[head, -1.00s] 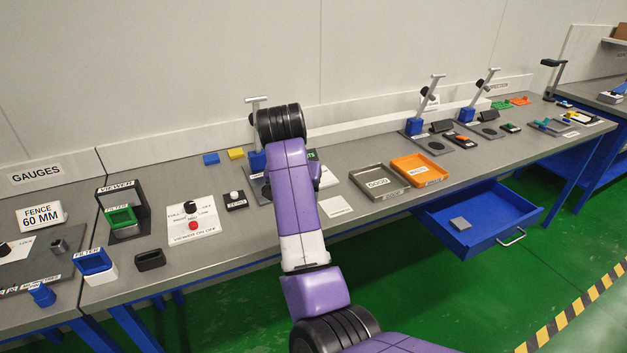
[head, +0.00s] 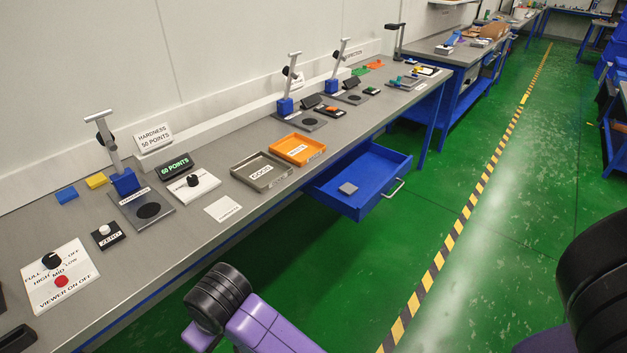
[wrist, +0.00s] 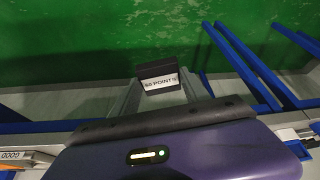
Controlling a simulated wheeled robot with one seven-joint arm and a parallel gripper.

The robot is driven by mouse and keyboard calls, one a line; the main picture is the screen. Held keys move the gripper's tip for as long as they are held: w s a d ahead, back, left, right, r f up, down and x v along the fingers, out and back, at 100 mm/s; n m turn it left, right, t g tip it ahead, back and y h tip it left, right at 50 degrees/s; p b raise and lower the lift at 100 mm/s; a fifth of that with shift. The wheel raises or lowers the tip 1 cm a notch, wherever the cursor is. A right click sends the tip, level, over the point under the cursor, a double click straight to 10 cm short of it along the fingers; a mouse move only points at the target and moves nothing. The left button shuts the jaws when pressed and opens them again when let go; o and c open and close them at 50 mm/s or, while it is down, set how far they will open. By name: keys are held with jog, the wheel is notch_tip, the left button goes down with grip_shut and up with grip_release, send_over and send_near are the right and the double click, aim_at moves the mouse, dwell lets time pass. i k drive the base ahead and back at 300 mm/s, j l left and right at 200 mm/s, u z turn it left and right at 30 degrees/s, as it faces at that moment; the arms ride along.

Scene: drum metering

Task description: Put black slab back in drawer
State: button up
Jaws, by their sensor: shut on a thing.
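In the wrist view my gripper (wrist: 158,98) is shut on a black slab (wrist: 150,70) with a white label ending in "POINTS"; its number is hard to read. The slab is held in the air, with green floor behind it. In the head view the gripper and the held slab are out of sight; only purple and black parts of my arm show at the bottom. The blue drawer (head: 336,202) under the bench is pulled open, its metal handle facing the aisle. A small grey slab (head: 348,188) lies inside on the drawer floor, with bare floor around it.
On the bench (head: 235,205) above the drawer stand a grey tray (head: 262,184) and an orange tray (head: 322,152). A tester stand (head: 113,150) is further left. Blue bench legs (wrist: 240,60) show in the wrist view. The green aisle floor beside the drawer is clear.

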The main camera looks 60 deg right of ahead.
aim_at(357, 172)
jog(key=z, duration=0.5)
jog(key=i+j+z, duration=0.1)
jog(key=z, duration=0.4)
jog(key=j+z, duration=0.1)
jog(key=z, duration=0.4)
jog(key=i, duration=0.05)
